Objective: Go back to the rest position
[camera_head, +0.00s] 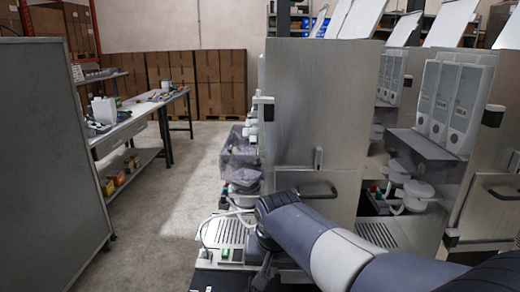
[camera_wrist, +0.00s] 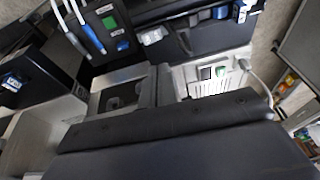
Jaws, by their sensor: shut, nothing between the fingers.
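My arm reaches in from the lower right of the head view and bends down in front of the dispenser row. My gripper (camera_head: 263,264) is a small dark shape at its end, low in the picture, partly hidden by the arm; it is shut and empty. The nearest dispenser (camera_head: 312,110) is a tall metal cabinet with a dark handle, just behind my arm. In the wrist view a broad dark surface fills the lower part and hides much behind it.
More dispensers with white canisters (camera_head: 455,100) stand to the right. A grey panel (camera_head: 50,150) stands at the left. A workbench (camera_head: 125,122) with small items is beyond it. Cardboard boxes (camera_head: 215,85) line the back wall. The floor (camera_head: 180,190) between is clear.

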